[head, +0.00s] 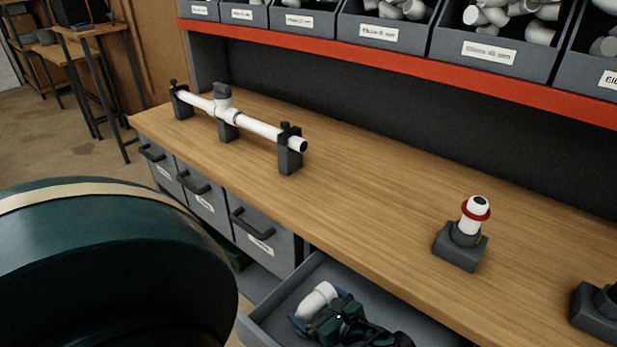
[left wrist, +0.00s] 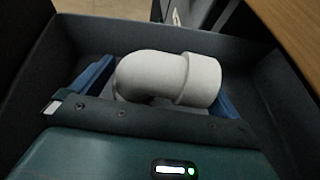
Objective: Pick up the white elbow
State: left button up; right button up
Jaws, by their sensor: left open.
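The white elbow (head: 316,299) lies in the open grey drawer (head: 283,296) below the workbench. It also shows large in the left wrist view (left wrist: 160,78), with its wide socket end toward the right. My left gripper (head: 319,311) is down in the drawer at the elbow. Its blue fingers stand on both sides of the elbow, one at the left and one at the right (left wrist: 158,88), and the jaws are open. I cannot tell whether either finger touches the elbow. The elbow's lower part is hidden by the gripper body. My right gripper is not in view.
A white pipe (head: 258,127) with a tee rests in dark holders on the wooden bench (head: 370,190). A white fitting with a red ring (head: 474,211) stands in a grey block. Labelled bins (head: 383,32) of fittings line the red-edged shelf. The drawer walls are close around the gripper.

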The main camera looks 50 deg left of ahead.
pick_arm(q)
jog(key=shift+d+r, duration=0.1)
jog(key=shift+d, duration=0.05)
jog(key=c, duration=0.8)
